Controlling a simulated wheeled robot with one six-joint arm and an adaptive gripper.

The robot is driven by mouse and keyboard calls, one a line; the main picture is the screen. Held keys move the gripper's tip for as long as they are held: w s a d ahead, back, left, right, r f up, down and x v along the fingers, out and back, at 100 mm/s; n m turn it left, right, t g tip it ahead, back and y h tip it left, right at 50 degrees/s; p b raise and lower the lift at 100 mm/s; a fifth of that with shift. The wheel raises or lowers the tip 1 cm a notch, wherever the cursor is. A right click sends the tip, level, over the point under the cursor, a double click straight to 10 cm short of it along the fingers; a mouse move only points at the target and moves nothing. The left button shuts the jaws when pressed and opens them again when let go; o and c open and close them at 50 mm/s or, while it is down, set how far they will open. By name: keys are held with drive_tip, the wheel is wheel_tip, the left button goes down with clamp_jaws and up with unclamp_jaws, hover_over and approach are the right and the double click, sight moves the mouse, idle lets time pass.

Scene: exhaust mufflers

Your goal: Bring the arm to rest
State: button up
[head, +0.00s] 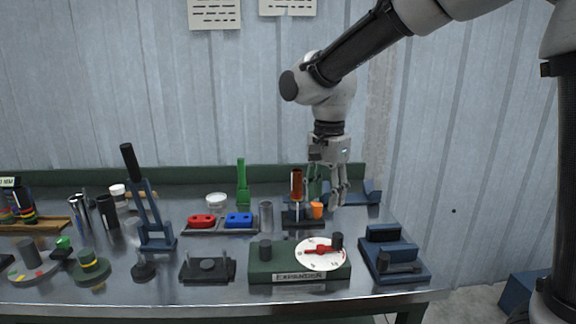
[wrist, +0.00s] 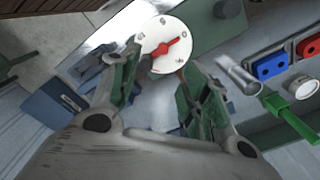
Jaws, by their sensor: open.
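My gripper (head: 328,194) hangs from my arm, pointing down over the back right part of the metal workbench (head: 215,290). Its fingers are apart and nothing shows between them in the wrist view (wrist: 158,95). In the head view it is just right of an orange cup and a copper-coloured upright tube (head: 297,184) on a dark stand. I cannot tell its exact height above the bench.
A green expander block (head: 262,283) with a white dial (head: 320,262) and red pointer stands at the front. A blue fixture (head: 393,252) is at right. Red (head: 201,221) and blue (head: 239,220) blocks and a green upright tool (head: 242,185) stand left of my gripper.

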drive_tip(key=s+d+r+n+t, duration=0.1)
drive_tip(key=s+d+n, duration=0.2)
drive_tip(key=s+d, duration=0.3)
drive_tip(key=s+d+r+n+t, duration=0.1)
drive_tip(key=s+d, duration=0.5)
drive_tip(key=d, duration=0.6)
drive_tip(key=s+d+r+n+t, duration=0.1)
drive_tip(key=s+d+n, duration=0.4)
drive_tip(key=d, duration=0.5)
drive_tip(key=shift+s+r+t, duration=0.35)
drive_tip(key=shift+s+t, duration=0.35)
drive_tip(key=shift+s, duration=0.25)
